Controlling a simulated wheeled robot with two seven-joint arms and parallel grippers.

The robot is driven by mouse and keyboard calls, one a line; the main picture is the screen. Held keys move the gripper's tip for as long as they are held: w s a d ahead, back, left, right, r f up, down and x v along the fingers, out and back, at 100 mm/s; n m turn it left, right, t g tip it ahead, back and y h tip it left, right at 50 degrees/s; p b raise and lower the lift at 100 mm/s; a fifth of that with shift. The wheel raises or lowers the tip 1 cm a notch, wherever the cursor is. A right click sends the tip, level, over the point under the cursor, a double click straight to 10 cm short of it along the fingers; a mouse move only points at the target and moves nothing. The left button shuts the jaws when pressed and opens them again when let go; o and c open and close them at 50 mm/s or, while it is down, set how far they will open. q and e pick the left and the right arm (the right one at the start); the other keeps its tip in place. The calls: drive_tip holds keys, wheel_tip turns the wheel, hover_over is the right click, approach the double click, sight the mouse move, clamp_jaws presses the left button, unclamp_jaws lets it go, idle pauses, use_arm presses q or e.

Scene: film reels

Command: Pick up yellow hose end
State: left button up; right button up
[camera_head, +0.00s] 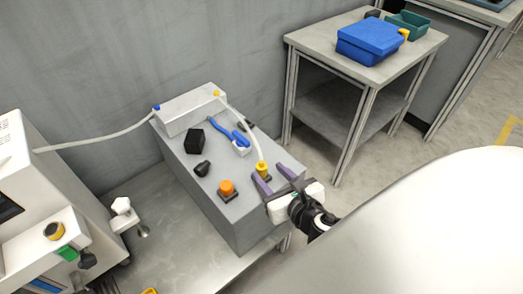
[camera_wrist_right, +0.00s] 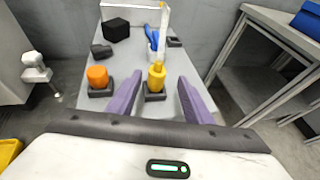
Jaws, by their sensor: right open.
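The yellow hose end (camera_head: 262,167) stands upright in a dark square holder on the grey block, with a white hose rising from it toward the white box at the back. It also shows in the right wrist view (camera_wrist_right: 157,76), centred ahead between the fingers. My right gripper (camera_head: 276,179) is open, its purple fingers pointing at the hose end; in the right wrist view the fingers (camera_wrist_right: 158,97) lie to either side of it with gaps. The hose end's contact with the fingers does not show. My left gripper is in neither view.
An orange knob (camera_head: 227,187) in a dark holder stands left of the hose end. A black cube (camera_head: 194,141), a small black part (camera_head: 202,169) and a blue tool (camera_head: 231,132) lie farther back on the grey block (camera_head: 215,222). A white machine (camera_head: 40,195) stands at left.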

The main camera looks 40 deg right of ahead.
drive_tip(key=x, duration=0.3)
drive_tip(key=b+x, duration=0.1)
drive_tip(key=x, duration=0.5)
drive_tip(key=shift+w+a+f+b, duration=0.1)
drive_tip(key=shift+a+f+b, duration=0.05)
drive_tip(key=shift+a+b, duration=0.15)
drive_tip(key=shift+c, duration=0.4)
drive_tip(key=c, duration=1.1)
